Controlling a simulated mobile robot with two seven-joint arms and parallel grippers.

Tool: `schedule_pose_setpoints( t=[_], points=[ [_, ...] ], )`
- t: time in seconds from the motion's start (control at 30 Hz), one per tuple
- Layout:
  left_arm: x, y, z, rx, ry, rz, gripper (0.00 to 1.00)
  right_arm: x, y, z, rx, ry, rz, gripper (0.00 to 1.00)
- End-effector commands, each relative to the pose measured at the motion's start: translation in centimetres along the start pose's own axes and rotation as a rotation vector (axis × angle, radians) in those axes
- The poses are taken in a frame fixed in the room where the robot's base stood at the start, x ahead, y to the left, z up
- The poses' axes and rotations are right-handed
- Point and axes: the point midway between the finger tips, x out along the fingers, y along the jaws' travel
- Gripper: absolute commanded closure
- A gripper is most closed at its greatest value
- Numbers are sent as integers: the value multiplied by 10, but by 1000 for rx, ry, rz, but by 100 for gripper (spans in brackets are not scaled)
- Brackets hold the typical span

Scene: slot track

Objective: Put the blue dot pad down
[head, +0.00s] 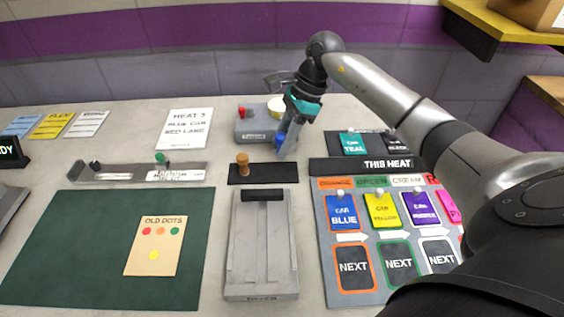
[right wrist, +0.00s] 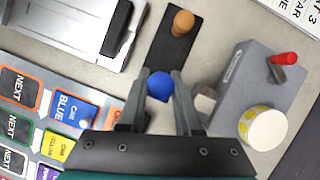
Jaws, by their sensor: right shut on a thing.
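My right gripper (head: 285,136) is shut on the blue dot pad (head: 279,140), whose round blue top shows between the fingers in the right wrist view (right wrist: 159,85). The gripper points down near the far right end of a black strip mat (head: 270,174). I cannot tell whether the pad touches anything below; its underside is hidden. A dot pad with an orange-brown wooden knob (head: 242,160) stands on the left part of the mat, also seen in the right wrist view (right wrist: 183,22). My left gripper is not in view.
A grey block (head: 252,128) with a red knob and a yellow-and-white cup (right wrist: 264,127) stands behind the mat. A grey slotted tray (head: 262,287) lies in front. The card board (head: 326,262) lies to the right, the OLD DOTS card (head: 154,262) on a green mat left.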

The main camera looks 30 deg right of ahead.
Motion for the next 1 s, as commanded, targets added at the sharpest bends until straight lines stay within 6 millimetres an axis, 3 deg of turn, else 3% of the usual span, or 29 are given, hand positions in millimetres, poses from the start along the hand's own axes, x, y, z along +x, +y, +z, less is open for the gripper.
schedule_pose_setpoints(
  t=[0.27,0.5,0.87,0.9,1.0],
  points=[
    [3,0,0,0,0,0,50,21,0,-9,1,-2,-1,100],
    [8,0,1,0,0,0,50,52,0,-22,0,-1,0,100],
    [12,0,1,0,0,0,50,55,0,-24,-1,1,-2,100],
    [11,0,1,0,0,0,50,55,0,-24,-1,1,-1,65],
    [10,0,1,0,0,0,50,54,0,-23,-1,1,-1,54]
  ],
)
